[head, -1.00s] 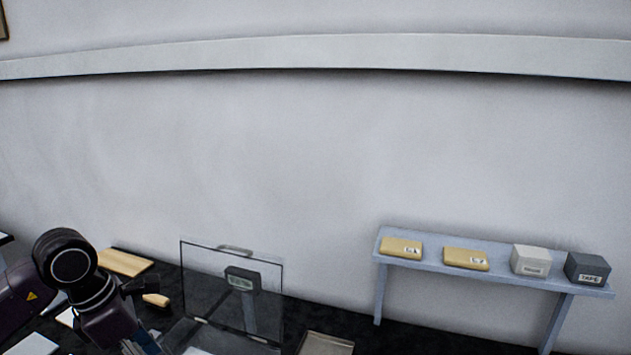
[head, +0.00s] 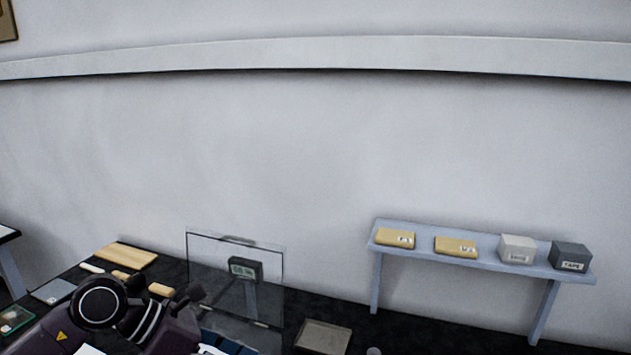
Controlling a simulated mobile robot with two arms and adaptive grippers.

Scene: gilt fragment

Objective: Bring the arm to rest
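My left arm comes in from the bottom left. Its dark joint with a pale ring stands over the black table, and my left gripper (head: 184,320) is low in the picture, left of the clear panel. Its fingertips cannot be made out, so I cannot tell whether it is open or holds anything. My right gripper is not in view.
A clear framed panel (head: 211,270) stands upright by a small display (head: 244,268). A wooden board (head: 126,255) and small tan pieces lie at left. A shallow tray (head: 323,338) is at the bottom middle. A raised shelf (head: 480,252) holds two tan packets and two boxes.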

